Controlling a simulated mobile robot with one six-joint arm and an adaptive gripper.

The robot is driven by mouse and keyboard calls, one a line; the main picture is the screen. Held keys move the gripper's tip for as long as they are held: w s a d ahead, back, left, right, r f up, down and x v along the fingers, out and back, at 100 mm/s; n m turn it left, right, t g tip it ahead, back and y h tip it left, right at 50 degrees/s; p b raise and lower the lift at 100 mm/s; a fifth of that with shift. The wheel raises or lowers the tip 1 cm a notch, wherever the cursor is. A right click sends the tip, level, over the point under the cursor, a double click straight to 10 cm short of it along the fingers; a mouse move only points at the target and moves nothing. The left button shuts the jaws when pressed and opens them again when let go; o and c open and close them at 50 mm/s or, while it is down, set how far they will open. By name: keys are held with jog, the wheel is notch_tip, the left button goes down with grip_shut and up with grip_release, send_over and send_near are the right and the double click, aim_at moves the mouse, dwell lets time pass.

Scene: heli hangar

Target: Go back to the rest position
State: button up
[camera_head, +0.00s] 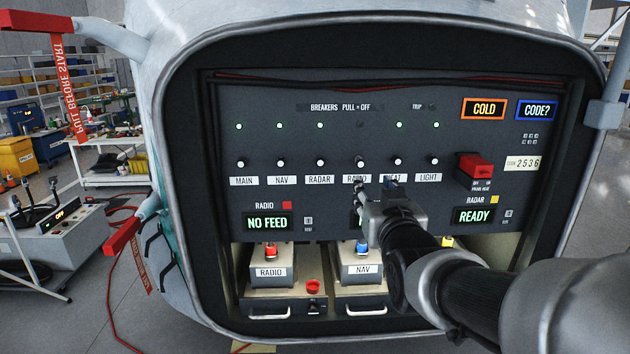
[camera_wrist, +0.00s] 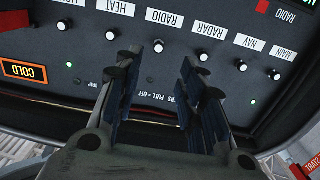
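My gripper (camera_head: 388,188) is in front of the dark breaker panel (camera_head: 300,180), just under the breaker row between the RADIO and HEAT labels. In the wrist view its two fingers (camera_wrist: 160,72) are spread apart with nothing between them. The white RADIO breaker knob (camera_wrist: 158,46) shows beyond the gap between the fingertips, apart from them. The same knob (camera_head: 360,162) shows in the head view just above and left of the fingers. My arm reaches in from the lower right and hides part of the lower panel.
A red guarded switch (camera_head: 475,168) juts out at the panel's right. RADIO (camera_head: 268,272) and NAV (camera_head: 362,268) boxes sit below. The NO FEED (camera_head: 267,222) and READY (camera_head: 474,216) displays are lit. The lamp above RADIO is dark; several others are green. The opening's rim (camera_head: 190,200) surrounds everything.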

jog(key=s+f+g, duration=0.4)
jog(key=s+f, duration=0.2)
jog(key=s, duration=0.5)
jog(key=s+f+g+b, duration=0.1)
jog(key=s+f+g, duration=0.3)
jog(key=s+f, duration=0.3)
jog(key=s+f+g, duration=0.5)
jog(key=s+f, duration=0.1)
jog(key=s, duration=0.9)
jog(key=shift+s+f+b, duration=0.25)
jog(key=shift+f+b, duration=0.1)
jog(key=shift+o, duration=0.3)
